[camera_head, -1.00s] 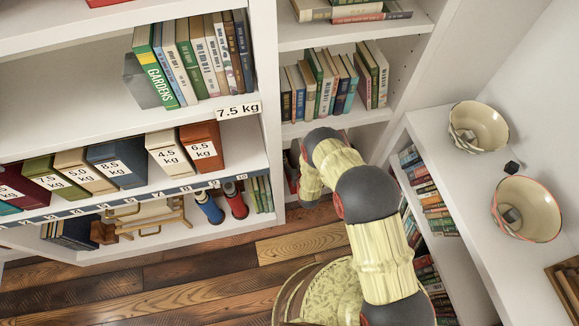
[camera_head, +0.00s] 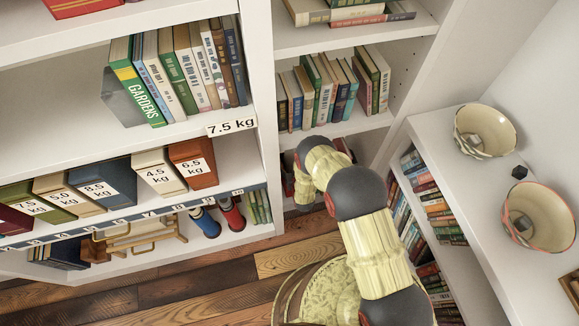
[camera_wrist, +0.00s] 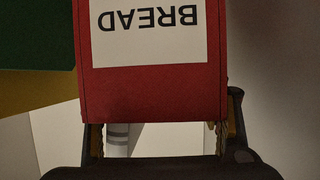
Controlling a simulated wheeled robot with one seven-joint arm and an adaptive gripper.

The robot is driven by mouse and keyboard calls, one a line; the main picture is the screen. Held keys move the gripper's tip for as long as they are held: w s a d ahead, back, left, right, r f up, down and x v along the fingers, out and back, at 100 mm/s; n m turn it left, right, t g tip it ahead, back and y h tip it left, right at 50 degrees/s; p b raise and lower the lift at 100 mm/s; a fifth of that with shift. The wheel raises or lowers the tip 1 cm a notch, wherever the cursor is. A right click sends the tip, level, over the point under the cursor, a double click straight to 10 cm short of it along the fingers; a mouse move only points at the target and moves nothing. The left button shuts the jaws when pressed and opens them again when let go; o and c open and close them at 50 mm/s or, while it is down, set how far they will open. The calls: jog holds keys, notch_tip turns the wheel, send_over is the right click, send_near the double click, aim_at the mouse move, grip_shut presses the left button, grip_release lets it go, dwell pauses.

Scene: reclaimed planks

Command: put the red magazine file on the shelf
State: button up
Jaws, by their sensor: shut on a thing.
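The red magazine file (camera_wrist: 150,95) fills the upper middle of the wrist view, with a white label reading BREAD, upside down in that picture. My gripper (camera_wrist: 158,138) is shut on its near edge, one finger at each side. In the head view my gripper is hidden behind my own arm, which reaches down to the lower part of the middle bookcase. Small red patches show beside the arm there, too little to tell what they are. The shelf unit (camera_head: 262,150) stands at the left, its boards holding books and labelled files.
Green and tan surfaces lie left of the file in the wrist view. A row of weight-labelled files (camera_head: 97,185) fills the left unit's lower board. Books (camera_head: 330,85) stand on the middle bookcase. Two bowls (camera_head: 537,215) rest on the white right-hand top. Wooden floor (camera_head: 210,280) is open in front.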

notch_tip(320, 180, down, 3)
jog(key=shift+w+f+b, duration=0.1)
jog(key=shift+b, duration=0.6)
jog(key=o, duration=2)
jog(key=shift+f, duration=0.1)
jog(key=shift+c, duration=0.2)
jog(key=shift+o, duration=0.5)
jog(key=p+v, duration=0.4)
jog(key=v, duration=0.8)
